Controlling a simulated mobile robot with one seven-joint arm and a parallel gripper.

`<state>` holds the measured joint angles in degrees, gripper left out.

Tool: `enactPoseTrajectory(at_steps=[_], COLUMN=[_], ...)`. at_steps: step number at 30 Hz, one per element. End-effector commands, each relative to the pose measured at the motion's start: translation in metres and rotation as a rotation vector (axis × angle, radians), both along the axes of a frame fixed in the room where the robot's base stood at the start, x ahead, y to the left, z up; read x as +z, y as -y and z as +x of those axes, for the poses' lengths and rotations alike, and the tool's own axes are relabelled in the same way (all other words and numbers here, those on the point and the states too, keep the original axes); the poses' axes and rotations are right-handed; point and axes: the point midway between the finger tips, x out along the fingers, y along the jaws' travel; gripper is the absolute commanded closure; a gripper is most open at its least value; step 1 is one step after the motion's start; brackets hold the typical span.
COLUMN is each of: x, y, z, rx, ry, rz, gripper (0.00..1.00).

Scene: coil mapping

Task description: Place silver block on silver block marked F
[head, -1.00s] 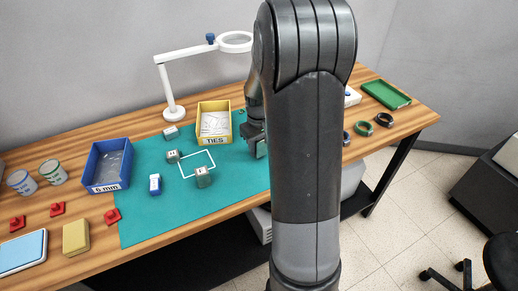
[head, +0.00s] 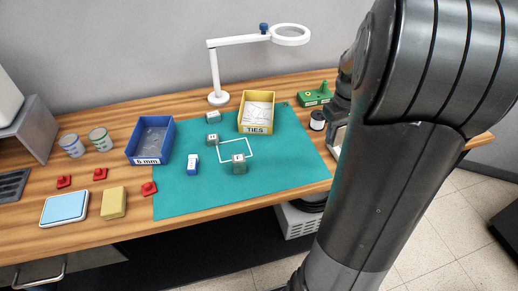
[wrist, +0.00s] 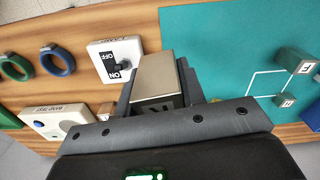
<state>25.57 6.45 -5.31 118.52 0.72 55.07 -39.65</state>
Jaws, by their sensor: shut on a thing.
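My gripper (wrist: 156,88) is shut on a silver block (wrist: 153,76), with a finger on each side of it; the mark on its dark face is unclear. Another marked block (wrist: 285,101) is at another corner, also in the head view (head: 212,140). In the head view my gripper is right of the mat, mostly hidden by my arm.
A third silver block (head: 212,117) and a blue-and-white block (head: 193,164) stand on the mat (head: 290,175). The yellow TIES bin (head: 257,128), blue bin (head: 133,151) and magnifier lamp (head: 214,75) are behind. A switch box (wrist: 115,60) is beside the held block.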

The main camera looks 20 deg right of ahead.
Motion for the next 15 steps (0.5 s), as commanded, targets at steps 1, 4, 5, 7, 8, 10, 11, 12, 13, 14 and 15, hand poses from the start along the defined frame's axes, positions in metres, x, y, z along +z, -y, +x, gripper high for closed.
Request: enactPoseTrajectory(at_steps=[1, 4, 5, 7, 8, 10, 11, 12, 13, 14, 15], x=[0.004, 0.012, 0.015, 0.023, 0.026, 0.033, 0.036, 0.040, 0.043, 0.045, 0.048], y=[-0.009, -0.032, -0.040, -0.061, -0.070, -0.091, -0.100, -0.110, -0.118, -0.125, -0.134], z=[0.003, 0.010, 0.012, 0.016, 0.017, 0.019, 0.019, 0.019, 0.019, 0.019, 0.018], rx=[0.031, 0.115, 0.147, 0.226, 0.260, 0.339, 0.372, 0.414, 0.442, 0.471, 0.505], ry=[0.003, 0.002, 0.003, 0.004, 0.003, 0.004, 0.004, 0.004, 0.003, 0.004, 0.004], rz=[-0.002, -0.002, -0.002, -0.003, -0.002, -0.003, -0.003, -0.002, -0.003, -0.002, -0.002], gripper=[0.95, 0.95, 0.95, 0.95, 0.95, 0.95, 0.95, 0.95, 0.95, 0.95, 0.95])
